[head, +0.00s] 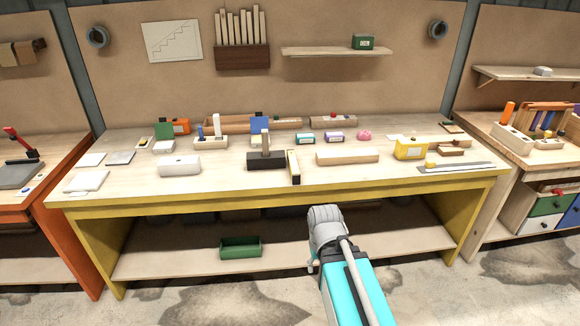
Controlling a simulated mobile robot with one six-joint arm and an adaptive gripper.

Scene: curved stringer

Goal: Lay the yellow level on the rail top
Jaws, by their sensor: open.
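A narrow bar with yellow along its side, a pale top and a dark front end (293,167) lies near the front edge of the yellow-framed workbench; it looks like the yellow level. A plain wooden block (347,156) lies to its right, apart from it; it may be the rail, though I cannot be sure. My arm rises in front of the bench, with a grey joint below the bench top. My gripper does not show in the head view.
A white block (180,165) lies farther left, a yellow box (410,149) to the right. Small items crowd the back. The front strip of the bench top (230,188) is clear.

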